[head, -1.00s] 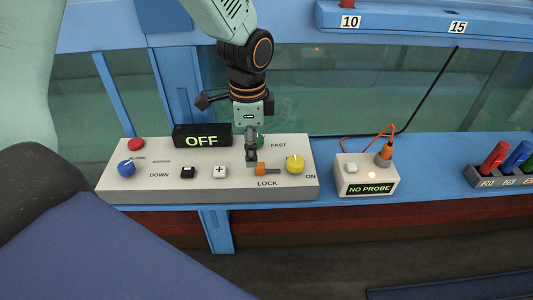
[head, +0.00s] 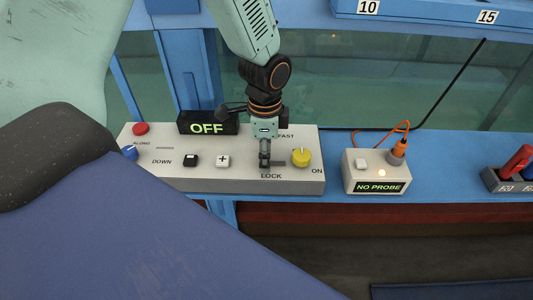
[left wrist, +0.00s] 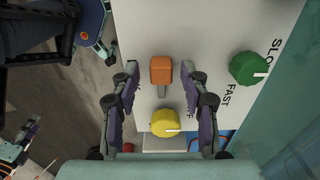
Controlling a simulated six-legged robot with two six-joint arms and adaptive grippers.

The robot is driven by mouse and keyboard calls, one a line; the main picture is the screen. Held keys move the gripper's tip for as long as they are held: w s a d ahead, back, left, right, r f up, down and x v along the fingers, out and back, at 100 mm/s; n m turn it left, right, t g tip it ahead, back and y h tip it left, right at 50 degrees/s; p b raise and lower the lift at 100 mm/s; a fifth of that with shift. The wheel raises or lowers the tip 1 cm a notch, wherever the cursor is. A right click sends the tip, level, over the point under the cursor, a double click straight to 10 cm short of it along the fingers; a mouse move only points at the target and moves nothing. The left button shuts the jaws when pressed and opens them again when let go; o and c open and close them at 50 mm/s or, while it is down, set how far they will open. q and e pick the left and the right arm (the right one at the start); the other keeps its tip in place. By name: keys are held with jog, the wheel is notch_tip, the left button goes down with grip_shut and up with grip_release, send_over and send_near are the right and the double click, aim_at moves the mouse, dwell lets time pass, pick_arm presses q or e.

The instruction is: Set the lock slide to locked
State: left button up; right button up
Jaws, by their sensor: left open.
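The lock slide is the orange block (left wrist: 161,69) at one end of a short grey slot, clear in the left wrist view. In the head view my left gripper (head: 265,164) hides it, and the bare slot (head: 279,163) runs to the right from the gripper, above the word LOCK. In the left wrist view my open left gripper (left wrist: 160,74) has one finger on each side of the orange block, with a gap visible on both sides.
The grey control panel (head: 225,176) also carries a yellow knob (head: 301,158) just right of the slot, a green knob (left wrist: 248,68), black and white buttons, a red button (head: 140,129) and an OFF display (head: 207,123). A NO PROBE box (head: 365,172) stands to the right.

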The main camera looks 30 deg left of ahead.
pick_arm(q)
jog(key=shift+s+a+f, duration=0.1)
jog(key=shift+a+f, duration=0.1)
jog(key=shift+f, duration=0.05)
jog(key=shift+d, duration=0.2)
jog(key=c, duration=0.4)
grip_shut()
jog(key=shift+a, duration=0.1)
